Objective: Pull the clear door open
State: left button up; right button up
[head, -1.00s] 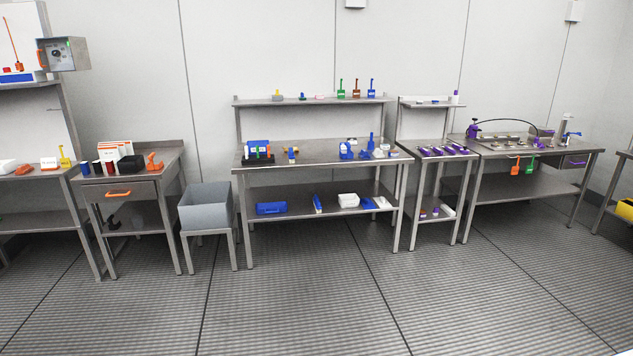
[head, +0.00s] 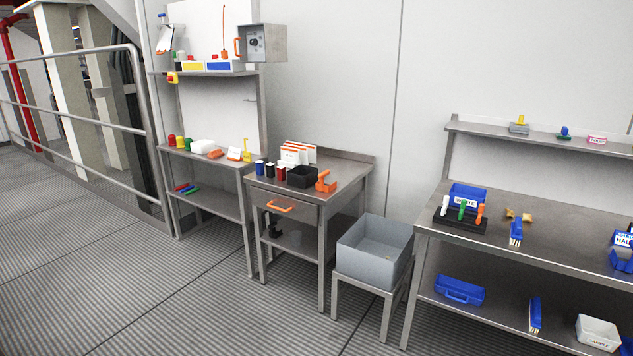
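A grey metal box (head: 270,44) is mounted on the wall above the shelf at the upper left. A dark round dial or knob shows inside its front face. An orange handle (head: 237,47) stands at the left edge of the box. A clear door over the front is too small to make out for certain, and no wide gap or swung-out panel shows. Neither of my grippers is in view.
A shelved bench (head: 215,204) stands below the box. A table with an orange-handled drawer (head: 283,206) and a grey bin (head: 374,252) stand to its right. A metal railing (head: 85,118) runs along the left. Open floor (head: 150,290) lies in front.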

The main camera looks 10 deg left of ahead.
aim_at(247, 44)
jog(key=i+j+u, duration=0.25)
jog(key=i+u, duration=0.15)
jog(key=i, duration=0.35)
jog(key=i+u, duration=0.4)
jog(key=i, duration=0.4)
jog(key=i+l+u, duration=0.25)
jog(key=i+u, duration=0.15)
jog(key=i, duration=0.35)
